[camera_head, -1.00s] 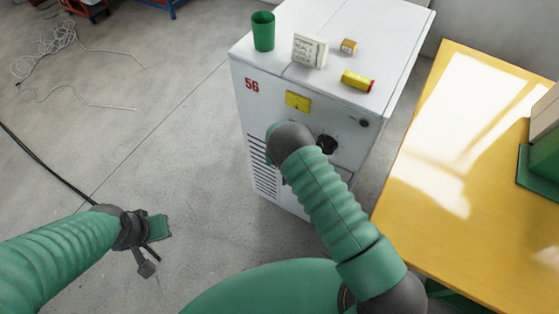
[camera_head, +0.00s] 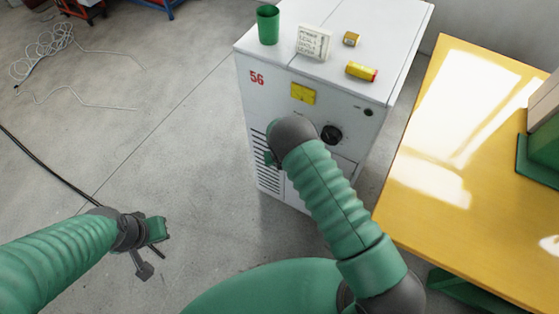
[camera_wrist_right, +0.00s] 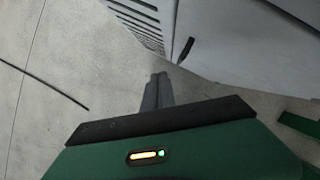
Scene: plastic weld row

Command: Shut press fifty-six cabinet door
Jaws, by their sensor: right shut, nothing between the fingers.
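The white press cabinet (camera_head: 350,90) marked with a red 56 stands ahead in the head view. Its front has louvres (camera_head: 266,175), a yellow label and a black knob (camera_head: 331,133). The cabinet door (camera_wrist_right: 245,45) is a pale panel with a dark handle (camera_wrist_right: 184,49) in the right wrist view, beside the louvres. I cannot tell whether it is ajar. My right gripper (camera_wrist_right: 158,88) is shut and empty, low in front of the cabinet, apart from the handle in the picture. My forearm mostly hides it in the head view. My left gripper (camera_head: 152,246) hangs over the floor at left; its jaw state is unclear.
A yellow table (camera_head: 420,225) is close on the right.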

